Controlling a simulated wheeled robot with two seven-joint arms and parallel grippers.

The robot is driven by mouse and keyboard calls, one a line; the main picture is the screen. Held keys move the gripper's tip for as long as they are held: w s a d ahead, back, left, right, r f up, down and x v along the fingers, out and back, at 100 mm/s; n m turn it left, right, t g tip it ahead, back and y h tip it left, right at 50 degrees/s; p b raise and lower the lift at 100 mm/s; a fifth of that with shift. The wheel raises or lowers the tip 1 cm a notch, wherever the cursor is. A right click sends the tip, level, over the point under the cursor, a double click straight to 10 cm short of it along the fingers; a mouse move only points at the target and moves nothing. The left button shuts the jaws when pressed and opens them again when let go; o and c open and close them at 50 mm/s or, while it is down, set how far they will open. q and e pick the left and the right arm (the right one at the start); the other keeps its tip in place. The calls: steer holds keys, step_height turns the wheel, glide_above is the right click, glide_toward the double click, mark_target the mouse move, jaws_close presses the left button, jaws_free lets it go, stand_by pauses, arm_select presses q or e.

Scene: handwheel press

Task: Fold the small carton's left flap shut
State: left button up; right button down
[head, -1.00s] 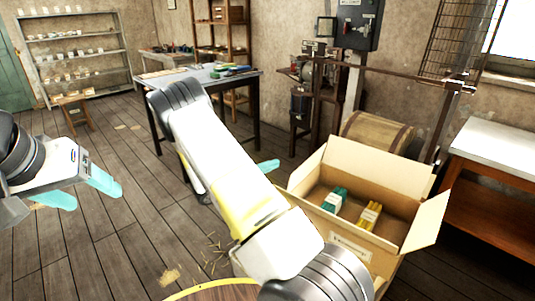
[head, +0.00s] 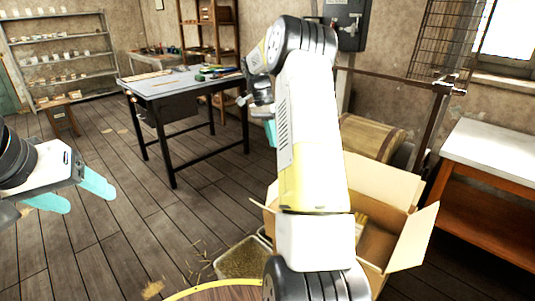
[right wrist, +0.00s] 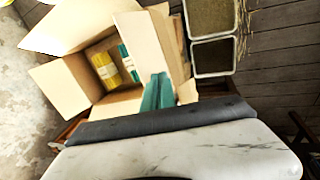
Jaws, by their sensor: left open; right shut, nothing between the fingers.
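The small carton (head: 408,240) stands open at the right of the head view, partly hidden by my right arm. In the right wrist view its left flap (right wrist: 140,42) stands up at the right of the opening. A yellow bundle (right wrist: 104,68) and a green bundle (right wrist: 127,62) lie inside the carton. My right gripper (right wrist: 158,88) is shut and empty, its teal fingers overlapping the near end of that flap; I cannot tell if they touch. In the head view it is mostly hidden behind my arm. My left gripper (head: 92,198) is open and empty, far left of the carton.
A bin of grain-like scraps (head: 240,262) stands beside the carton on its left. A dark worktable (head: 180,85) stands behind, and a barrel (head: 368,137) is behind the carton. A white-topped bench (head: 492,150) is at the right. The floor at left is mostly clear.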

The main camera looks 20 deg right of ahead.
steer(key=s+d+f, duration=0.2)
steer(key=s+f, duration=0.2)
steer(key=f, duration=0.2)
steer(key=shift+s+d, duration=0.3)
steer(key=shift+d, duration=0.1)
